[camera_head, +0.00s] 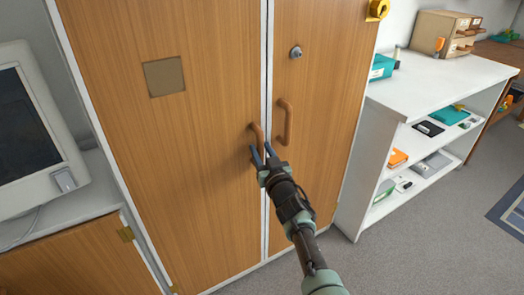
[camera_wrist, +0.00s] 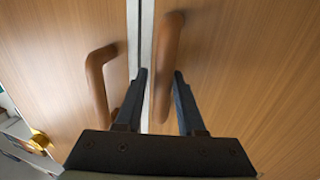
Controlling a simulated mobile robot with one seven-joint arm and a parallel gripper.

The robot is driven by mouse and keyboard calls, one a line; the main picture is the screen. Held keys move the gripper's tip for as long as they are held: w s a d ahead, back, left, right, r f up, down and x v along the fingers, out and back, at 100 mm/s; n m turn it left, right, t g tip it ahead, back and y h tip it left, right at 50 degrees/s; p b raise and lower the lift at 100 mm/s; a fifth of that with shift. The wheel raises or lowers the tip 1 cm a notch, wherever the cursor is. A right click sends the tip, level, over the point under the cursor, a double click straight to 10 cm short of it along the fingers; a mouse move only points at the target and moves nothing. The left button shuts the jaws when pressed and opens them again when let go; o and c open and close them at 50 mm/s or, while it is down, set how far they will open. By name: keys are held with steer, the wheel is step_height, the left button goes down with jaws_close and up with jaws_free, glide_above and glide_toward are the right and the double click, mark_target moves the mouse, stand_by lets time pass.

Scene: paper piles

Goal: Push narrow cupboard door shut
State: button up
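The wooden cupboard has a wide left door (camera_head: 190,150) and a narrow right door (camera_head: 325,75) with a round lock, a pale strip running between them. In the head view the narrow door looks flush or nearly so; I cannot tell if a small gap is left. Its handle (camera_head: 285,122) is free and shows at left in the wrist view (camera_wrist: 98,85). My gripper (camera_head: 262,153) is at the lower part of the wide door's handle (camera_head: 256,132). In the wrist view my fingers (camera_wrist: 160,75) are apart, with that handle (camera_wrist: 165,55) between or just beyond their tips; contact is unclear.
A white shelf unit (camera_head: 445,85) with boxes and small items stands right of the cupboard. An old monitor (camera_head: 30,130) sits on a low cabinet (camera_head: 75,260) at left. The grey carpet (camera_head: 400,245) at lower right is clear.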

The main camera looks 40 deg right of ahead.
steer(key=shift+a, duration=0.1)
steer(key=shift+s+a+r+p, duration=0.1)
steer(key=shift+s+p, duration=0.25)
steer(key=shift+p, duration=0.25)
steer(key=p+v, duration=0.9)
steer(key=v, duration=0.3)
steer(key=shift+p, duration=0.35)
